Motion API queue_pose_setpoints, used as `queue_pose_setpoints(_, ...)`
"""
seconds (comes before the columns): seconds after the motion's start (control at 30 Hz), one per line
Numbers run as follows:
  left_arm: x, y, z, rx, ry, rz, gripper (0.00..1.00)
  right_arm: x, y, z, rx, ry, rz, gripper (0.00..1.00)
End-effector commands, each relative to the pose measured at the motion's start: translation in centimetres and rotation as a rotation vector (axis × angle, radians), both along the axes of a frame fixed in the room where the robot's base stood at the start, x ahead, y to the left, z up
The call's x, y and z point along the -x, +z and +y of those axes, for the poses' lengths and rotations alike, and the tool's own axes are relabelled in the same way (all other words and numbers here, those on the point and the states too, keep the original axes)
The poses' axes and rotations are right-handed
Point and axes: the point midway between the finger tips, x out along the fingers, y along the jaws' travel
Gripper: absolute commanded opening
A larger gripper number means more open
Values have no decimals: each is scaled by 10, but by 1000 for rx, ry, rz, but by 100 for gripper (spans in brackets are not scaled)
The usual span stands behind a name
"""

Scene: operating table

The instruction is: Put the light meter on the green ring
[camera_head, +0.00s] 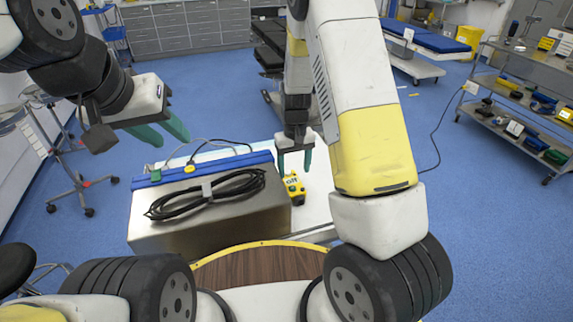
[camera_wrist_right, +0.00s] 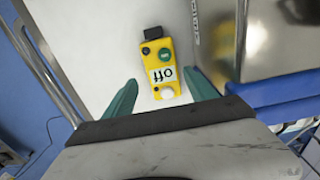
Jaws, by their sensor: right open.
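The light meter appears to be the yellow device (camera_head: 293,188) with a label reading "OFF", on the white surface right of the metal box. In the right wrist view the yellow device (camera_wrist_right: 163,67) shows a green button and a white dome, lying between my fingers in the picture. My right gripper (camera_head: 294,161) is open just above it, fingers (camera_wrist_right: 160,82) apart on either side; contact is not clear. A small green piece (camera_head: 156,176) sits on the box's blue strip; I cannot tell if it is the green ring. My left gripper (camera_head: 173,138) is open and empty above the box's left part.
A metal box (camera_head: 205,222) with a coiled black cable (camera_head: 215,193) on top stands left of the device. A small yellow piece (camera_head: 190,168) sits on its blue strip (camera_head: 222,165). A wooden round top (camera_head: 262,266) is in front. A shelf rack (camera_head: 515,90) stands far right.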

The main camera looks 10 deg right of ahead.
Motion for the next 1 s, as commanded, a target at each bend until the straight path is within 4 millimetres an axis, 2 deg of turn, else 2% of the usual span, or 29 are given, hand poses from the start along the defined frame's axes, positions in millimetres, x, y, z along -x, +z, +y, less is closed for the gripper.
queue_pose_setpoints(0.4, 0, 0, 0, 0, 0, 0, 36, -4, -56, 4, 1, 0, 2, 65)
queue_pose_setpoints(0.7, 0, 0, 0, 0, 0, 0, 36, -5, -60, 4, 0, 0, -1, 65)
queue_pose_setpoints(0.77, 0, 0, 0, 0, 0, 0, 36, -5, -60, 4, 0, 0, 0, 56)
queue_pose_setpoints(1.0, 0, 0, 0, 0, 0, 0, 36, -5, -60, 4, 0, 0, -1, 8)
